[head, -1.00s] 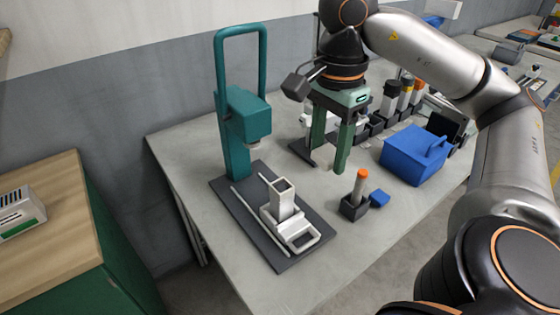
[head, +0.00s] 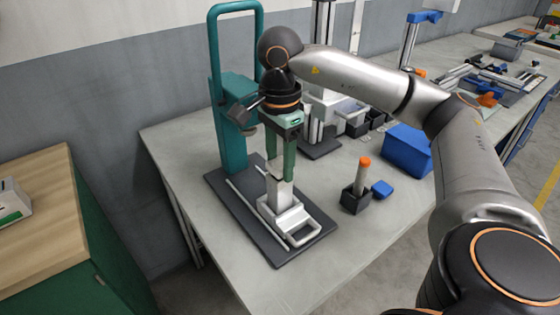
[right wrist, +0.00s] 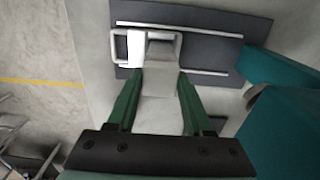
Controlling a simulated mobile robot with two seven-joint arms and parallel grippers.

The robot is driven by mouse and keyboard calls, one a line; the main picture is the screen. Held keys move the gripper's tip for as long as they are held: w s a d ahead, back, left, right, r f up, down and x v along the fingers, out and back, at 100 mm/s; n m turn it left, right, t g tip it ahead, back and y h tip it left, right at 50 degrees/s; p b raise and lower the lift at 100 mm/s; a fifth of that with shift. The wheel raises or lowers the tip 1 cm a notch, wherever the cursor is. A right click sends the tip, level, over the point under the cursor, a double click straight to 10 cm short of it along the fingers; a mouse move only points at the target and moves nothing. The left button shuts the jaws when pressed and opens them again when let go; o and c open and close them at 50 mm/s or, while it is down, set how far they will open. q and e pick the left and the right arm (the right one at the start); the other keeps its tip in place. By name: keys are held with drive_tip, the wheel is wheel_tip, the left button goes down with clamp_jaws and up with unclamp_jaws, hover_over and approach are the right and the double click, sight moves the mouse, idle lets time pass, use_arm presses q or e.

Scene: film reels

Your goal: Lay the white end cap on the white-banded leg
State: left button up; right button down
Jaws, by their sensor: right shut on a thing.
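My right gripper (head: 283,176) is shut on a pale grey-white piece, apparently the white end cap (right wrist: 160,110); the fingers partly hide it in the head view. It is held over an upright white square post (head: 280,194) in a white sliding carriage (head: 300,220). Whether the piece touches the post I cannot tell. The carriage also shows in the right wrist view (right wrist: 135,48), just beyond the fingers. I cannot make out a white band on a leg. My left gripper is not in view.
The carriage sits on a dark base plate (head: 240,210) with rails, before a teal press (head: 232,130) close to my gripper. An orange-topped post (head: 363,172) stands in a dark holder (head: 354,201) beside a small blue block (head: 382,188). A blue bin (head: 406,150) stands behind.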

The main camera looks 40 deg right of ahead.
sight(280, 163)
drive_tip(key=shift+f, duration=0.25)
drive_tip(key=shift+c, duration=1.5)
unclamp_jaws()
drive_tip(key=shift+r, duration=0.1)
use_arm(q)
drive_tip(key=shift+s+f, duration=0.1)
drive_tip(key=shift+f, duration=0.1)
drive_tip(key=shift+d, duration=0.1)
use_arm(e)
drive_tip(key=shift+r, duration=0.5)
use_arm(q)
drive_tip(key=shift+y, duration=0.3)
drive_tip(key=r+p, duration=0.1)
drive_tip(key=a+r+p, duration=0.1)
drive_tip(key=p, duration=0.1)
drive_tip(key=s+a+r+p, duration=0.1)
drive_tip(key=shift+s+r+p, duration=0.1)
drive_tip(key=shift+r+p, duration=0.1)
drive_tip(key=shift+p, duration=0.2)
use_arm(e)
wheel_tip(280, 163, up, 11)
drive_tip(key=shift+r, duration=0.2)
